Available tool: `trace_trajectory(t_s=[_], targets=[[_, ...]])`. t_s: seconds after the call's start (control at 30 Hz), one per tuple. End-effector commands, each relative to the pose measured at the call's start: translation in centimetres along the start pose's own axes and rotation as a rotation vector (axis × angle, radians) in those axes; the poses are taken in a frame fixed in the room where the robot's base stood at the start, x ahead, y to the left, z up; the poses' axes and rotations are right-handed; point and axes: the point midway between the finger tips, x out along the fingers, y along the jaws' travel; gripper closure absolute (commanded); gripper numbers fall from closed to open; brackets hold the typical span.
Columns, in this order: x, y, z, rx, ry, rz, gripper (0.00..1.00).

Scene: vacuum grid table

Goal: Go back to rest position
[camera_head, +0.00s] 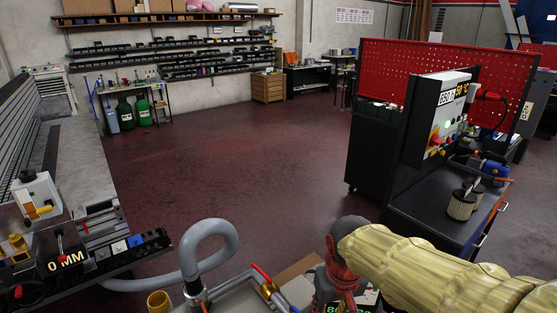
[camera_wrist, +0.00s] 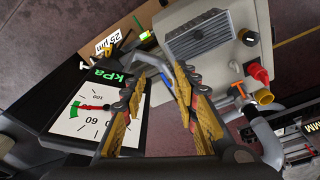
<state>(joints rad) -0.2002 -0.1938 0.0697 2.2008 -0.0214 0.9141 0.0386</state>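My gripper (camera_wrist: 160,76) shows in the wrist view with its two yellow-padded fingers spread apart. Nothing shows held between them. Below the fingers is the bench area, with a white dial gauge (camera_wrist: 90,110) marked kPa at the left and a grey finned box (camera_wrist: 205,42) at the upper right. In the head view my arm, in a pale yellow sleeve, reaches in from the lower right. Its dark and red wrist end is at the bottom, and I cannot make out the fingers there.
A grey hose (camera_head: 215,232) loops up beside a red-handled valve (camera_head: 266,282). A machine marked 0 MM (camera_head: 65,262) stands at left. A dark cabinet (camera_head: 375,150) and a red pegboard (camera_head: 420,65) stand at right. The red floor (camera_head: 235,150) between is clear.

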Motion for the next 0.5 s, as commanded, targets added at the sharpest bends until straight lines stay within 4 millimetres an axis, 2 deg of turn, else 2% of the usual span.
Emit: trace_trajectory(t_s=[0.03,0.1,0.3,0.4,0.5], targets=[[-0.9,0.6,1.7,-0.001,0.023,-0.001,0.70],[-1.8,1.2,3.8,0.004,0.050,-0.002,0.70],[-3.9,2.8,9.1,0.068,0.141,0.004,0.70],[-5.1,3.5,10.8,0.099,0.197,0.012,0.70],[-6.7,4.1,11.6,0.125,0.257,0.023,0.70]])
